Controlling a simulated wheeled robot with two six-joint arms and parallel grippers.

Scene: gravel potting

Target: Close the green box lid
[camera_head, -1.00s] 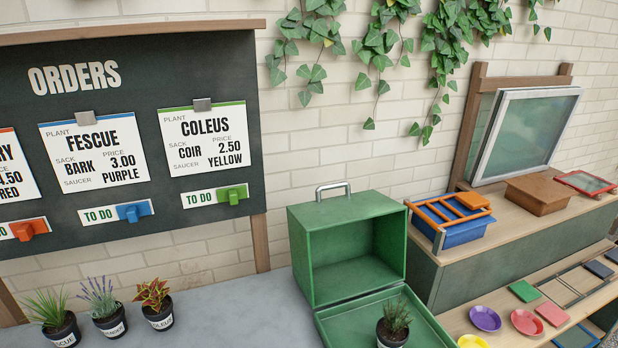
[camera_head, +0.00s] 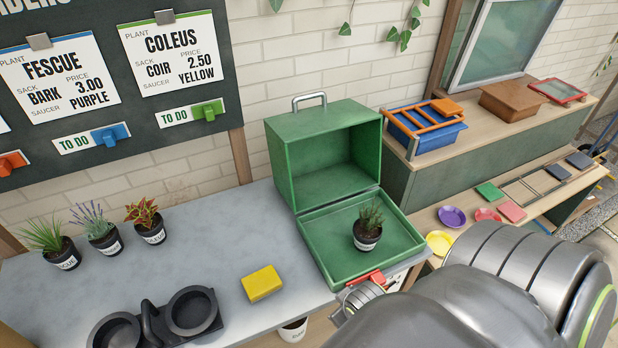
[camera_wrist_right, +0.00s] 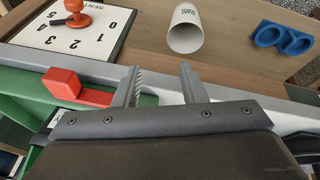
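The green box (camera_head: 322,150) stands open on the grey counter's right part. Its lid (camera_head: 318,238) is folded down flat in front, its inside facing up. A small potted plant (camera_head: 367,228) stands on the lowered lid. A red handle (camera_head: 366,279) sits on the lid's front edge. My right gripper (camera_head: 362,293) is right by this handle in the head view, partly hidden by my arm. In the right wrist view its two fingers (camera_wrist_right: 159,68) are apart with nothing between them, and the red handle (camera_wrist_right: 78,88) lies left of them. My left gripper is out of view.
A yellow block (camera_head: 262,283) and a black two-ring holder (camera_head: 155,325) lie on the counter left of the lid. Several potted plants (camera_head: 103,235) stand at its back left. The wrist view shows a white cup (camera_wrist_right: 186,30) and a blue holder (camera_wrist_right: 284,37).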

